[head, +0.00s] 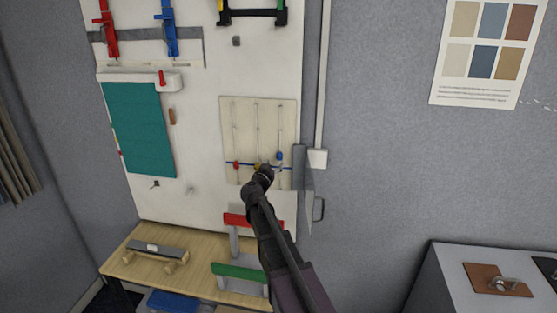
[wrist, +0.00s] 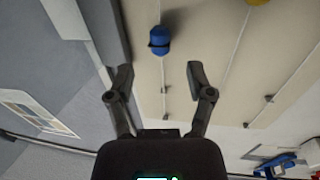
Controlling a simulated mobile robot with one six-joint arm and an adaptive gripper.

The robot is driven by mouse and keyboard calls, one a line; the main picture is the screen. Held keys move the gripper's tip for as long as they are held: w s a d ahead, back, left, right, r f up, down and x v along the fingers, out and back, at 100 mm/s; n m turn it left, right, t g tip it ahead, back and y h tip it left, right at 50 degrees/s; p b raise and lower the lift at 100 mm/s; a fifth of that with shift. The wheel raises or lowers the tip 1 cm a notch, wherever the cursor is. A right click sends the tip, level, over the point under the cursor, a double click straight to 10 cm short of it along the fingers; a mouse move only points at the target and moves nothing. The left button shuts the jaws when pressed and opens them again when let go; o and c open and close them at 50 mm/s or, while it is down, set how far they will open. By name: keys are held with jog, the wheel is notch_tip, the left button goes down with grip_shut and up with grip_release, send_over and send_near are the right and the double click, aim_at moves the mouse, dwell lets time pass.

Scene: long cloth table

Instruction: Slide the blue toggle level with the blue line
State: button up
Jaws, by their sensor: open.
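The blue toggle (head: 279,155) sits on the rightmost of three thin vertical rails on a pale panel (head: 245,110). In the head view it looks slightly above the blue line (head: 286,168), which runs across the panel's lower part. In the wrist view the blue toggle (wrist: 159,40), with a dark band, lies ahead of my gripper (wrist: 160,76), roughly centred between its spread fingers and not touching them. My gripper (head: 263,172) is open and empty, and hides part of the line and the lower middle of the panel in the head view.
A red toggle (head: 236,165) and a partly hidden yellow toggle (head: 258,166) sit on the other rails near the line. A grey hinged flap (head: 303,180) stands just right of the panel.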

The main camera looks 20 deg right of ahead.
aim_at(279, 158)
jog(key=shift+x, duration=2.75)
jog(key=shift+a, duration=0.1)
grip_shut()
